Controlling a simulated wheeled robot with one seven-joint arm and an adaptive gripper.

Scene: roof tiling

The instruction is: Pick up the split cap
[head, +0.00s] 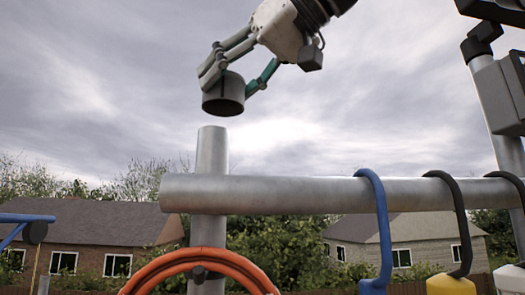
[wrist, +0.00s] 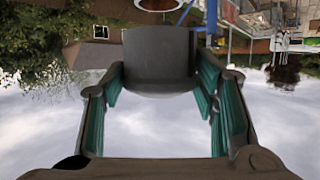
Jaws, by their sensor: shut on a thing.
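The split cap (head: 224,95) is a dark grey, short cylinder, open at its lower end in the head view. My gripper (head: 238,78) is shut on it and holds it in the air, a little above the top of the upright metal post (head: 212,150). A gap of sky shows between cap and post. In the wrist view, the cap (wrist: 159,58) sits between the two teal-padded fingers of my gripper (wrist: 160,85). No split in the cap can be made out.
A horizontal metal rail (head: 270,193) crosses the post. A blue hook (head: 380,225) and black hooks (head: 458,220) hang on it at the right. An orange hose (head: 200,258) hangs below. Open sky surrounds my gripper.

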